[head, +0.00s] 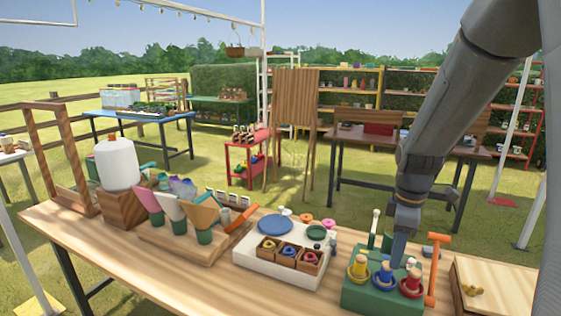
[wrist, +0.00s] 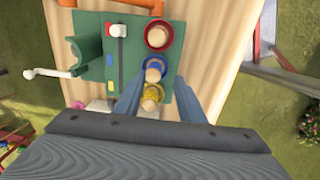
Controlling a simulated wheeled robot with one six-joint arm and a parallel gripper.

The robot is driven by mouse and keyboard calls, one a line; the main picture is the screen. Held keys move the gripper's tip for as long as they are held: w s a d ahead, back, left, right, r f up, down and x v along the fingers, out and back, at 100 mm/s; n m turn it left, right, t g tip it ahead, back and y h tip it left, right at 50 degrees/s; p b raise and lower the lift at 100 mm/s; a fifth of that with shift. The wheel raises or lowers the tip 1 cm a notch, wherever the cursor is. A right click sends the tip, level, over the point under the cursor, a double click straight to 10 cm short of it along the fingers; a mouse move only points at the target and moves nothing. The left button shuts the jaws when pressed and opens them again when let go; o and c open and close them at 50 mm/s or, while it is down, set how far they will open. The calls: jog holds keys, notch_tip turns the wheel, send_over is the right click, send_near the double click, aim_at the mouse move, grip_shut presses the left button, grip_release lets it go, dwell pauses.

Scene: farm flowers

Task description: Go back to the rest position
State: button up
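My gripper (head: 397,252) hangs over the back of a green block (head: 380,296) on the wooden table. In the wrist view its two fingers (wrist: 156,90) are spread apart with nothing held between them. The block carries three pegs with wooden tops, ringed in yellow (head: 357,270), blue (head: 383,276) and red (head: 411,287). In the wrist view the yellow ring (wrist: 153,95) and the blue ring (wrist: 152,76) show between or just beyond the fingers, and the red ring (wrist: 158,36) lies farther off. Whether the fingers touch the block cannot be told.
An orange T-shaped handle (head: 434,268) stands right of the block. A white tray (head: 275,268) with small ringed boxes is left of it. A wooden box (head: 500,290) sits right.

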jog(key=s+a+f+m, duration=0.2)
jog(key=s+a+m, duration=0.7)
jog(key=s+m, duration=0.3)
jog(key=shift+s+a+m+t+b, duration=0.4)
jog(key=shift+s, duration=0.3)
jog(key=shift+f, duration=0.1)
jog(key=shift+c, duration=0.6)
